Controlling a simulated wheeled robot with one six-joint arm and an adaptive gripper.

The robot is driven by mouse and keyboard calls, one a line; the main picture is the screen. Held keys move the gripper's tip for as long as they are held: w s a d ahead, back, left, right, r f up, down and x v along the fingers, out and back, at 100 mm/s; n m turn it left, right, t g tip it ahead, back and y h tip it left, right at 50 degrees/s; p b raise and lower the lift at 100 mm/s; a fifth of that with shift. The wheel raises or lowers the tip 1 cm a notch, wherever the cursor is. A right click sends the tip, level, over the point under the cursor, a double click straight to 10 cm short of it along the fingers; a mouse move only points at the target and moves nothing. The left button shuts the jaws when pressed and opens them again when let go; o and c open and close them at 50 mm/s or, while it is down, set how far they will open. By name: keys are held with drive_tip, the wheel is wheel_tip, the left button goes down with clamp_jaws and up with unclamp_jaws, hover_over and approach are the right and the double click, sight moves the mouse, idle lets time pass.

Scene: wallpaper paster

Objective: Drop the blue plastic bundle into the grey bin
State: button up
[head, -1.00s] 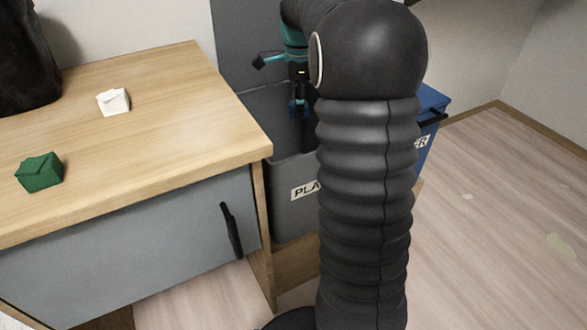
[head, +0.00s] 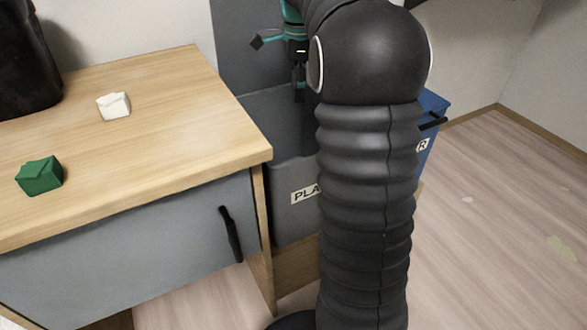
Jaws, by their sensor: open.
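The grey bin (head: 288,218) stands right of the wooden counter, with a white label reading "PLA" before my arm covers the rest. My gripper (head: 299,97) hangs above the bin's opening, pointing down, open and empty as far as I can see. The blue plastic bundle is not visible now. The inside of the bin is mostly hidden by its front wall and my arm.
The wooden counter (head: 150,170) at left holds a green bundle (head: 40,176), a white bundle (head: 113,106) and a black bag (head: 25,60). A blue bin (head: 432,125) stands behind my arm at right. The floor on the right is open.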

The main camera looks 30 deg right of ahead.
wheel_tip(320, 180, up, 6)
drive_tip(key=shift+r, duration=0.25)
drive_tip(key=shift+s, duration=0.1)
idle(0.4)
